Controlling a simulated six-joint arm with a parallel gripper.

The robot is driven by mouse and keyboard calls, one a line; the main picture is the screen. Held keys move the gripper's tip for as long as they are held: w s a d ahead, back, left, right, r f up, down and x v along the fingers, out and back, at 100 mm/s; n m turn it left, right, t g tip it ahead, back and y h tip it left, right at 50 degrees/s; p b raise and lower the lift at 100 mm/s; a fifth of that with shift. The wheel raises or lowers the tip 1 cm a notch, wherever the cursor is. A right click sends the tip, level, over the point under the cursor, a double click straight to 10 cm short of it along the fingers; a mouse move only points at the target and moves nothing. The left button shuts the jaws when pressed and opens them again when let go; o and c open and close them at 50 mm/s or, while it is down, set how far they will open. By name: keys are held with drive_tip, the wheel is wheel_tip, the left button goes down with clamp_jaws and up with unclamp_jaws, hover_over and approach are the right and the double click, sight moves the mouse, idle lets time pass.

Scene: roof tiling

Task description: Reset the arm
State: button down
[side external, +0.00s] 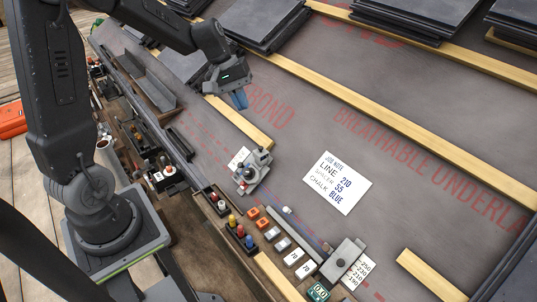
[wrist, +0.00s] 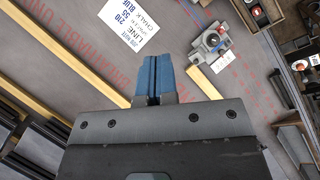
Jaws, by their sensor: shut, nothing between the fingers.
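My gripper (side external: 239,100) is at upper middle in the side view, above the grey roof underlay (side external: 310,125). Its blue fingers (wrist: 152,77) are together with nothing between them, as the wrist view shows. No object hangs from it. A grey device with a round knob (side external: 252,168) sits on the underlay below and to the right of the gripper in the side view; it also shows at upper right in the wrist view (wrist: 214,42). The gripper is apart from it.
A white job note (side external: 337,183) lies on the underlay. Wooden battens (side external: 360,88) cross the slope. Dark tile stacks (side external: 262,22) stand along the top. A tool ledge with colored bottles (side external: 238,229), spacer blocks (side external: 293,257) and a grey slider (side external: 344,257) runs along the lower edge.

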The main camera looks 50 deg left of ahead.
drive_tip(key=s+d+r+m+t+y, duration=0.1)
drive_tip(key=s+d+r+m, duration=0.3)
drive_tip(key=s, duration=0.5)
drive_tip(key=s+d+r+m+t+y, duration=0.2)
drive_tip(key=s+d+r+m, duration=0.3)
drive_tip(key=s, duration=0.4)
drive_tip(key=shift+d+m+y, duration=0.5)
drive_tip(key=shift+d+m, duration=0.1)
drive_tip(key=shift+d, duration=0.45)
